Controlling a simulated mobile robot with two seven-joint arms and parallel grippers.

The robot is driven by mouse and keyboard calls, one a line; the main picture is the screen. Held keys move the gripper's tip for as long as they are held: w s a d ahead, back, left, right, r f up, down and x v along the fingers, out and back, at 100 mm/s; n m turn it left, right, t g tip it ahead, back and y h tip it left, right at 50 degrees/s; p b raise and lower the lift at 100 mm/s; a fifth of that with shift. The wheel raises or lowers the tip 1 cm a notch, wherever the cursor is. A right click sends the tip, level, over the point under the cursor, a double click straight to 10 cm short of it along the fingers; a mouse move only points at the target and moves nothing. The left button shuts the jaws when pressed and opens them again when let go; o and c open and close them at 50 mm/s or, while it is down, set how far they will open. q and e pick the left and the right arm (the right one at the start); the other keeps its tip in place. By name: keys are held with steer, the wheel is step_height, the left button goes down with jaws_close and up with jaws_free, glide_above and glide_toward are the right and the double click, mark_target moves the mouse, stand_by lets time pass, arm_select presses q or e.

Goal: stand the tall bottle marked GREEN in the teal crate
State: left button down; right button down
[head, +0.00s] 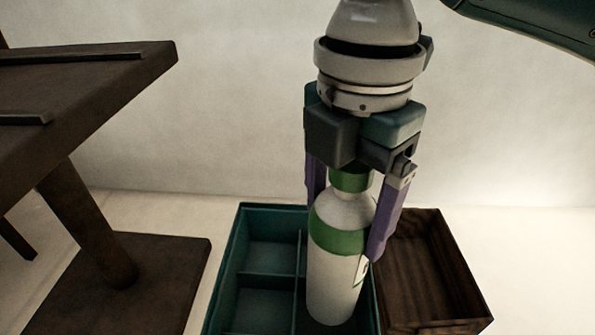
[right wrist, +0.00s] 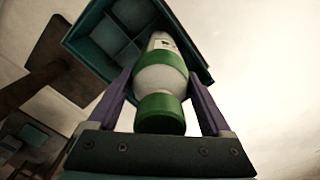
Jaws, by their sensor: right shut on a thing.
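The tall bottle (head: 335,265) is white with a green band and a green cap; it also shows in the right wrist view (right wrist: 160,76). A small label on its side is turned mostly away, and I cannot read it. My right gripper (head: 345,215), with purple fingers, points down and is shut on the bottle around its upper part. The bottle is upright. The teal crate (head: 223,268) is divided into compartments, and the bottle's lower end is at its right-hand part. I cannot tell whether the base touches the crate floor. My left gripper is not in view.
A brown wooden box (head: 455,255) stands close against the crate's right side and looks empty. A dark table (head: 110,85) with a thick leg and a flat foot (head: 165,275) stands to the left. The crate's left compartments look empty.

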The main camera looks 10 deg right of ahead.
step_height(320, 180, down, 6)
steer(key=b, duration=0.3)
jaws_free()
steer(key=shift+f, duration=0.1)
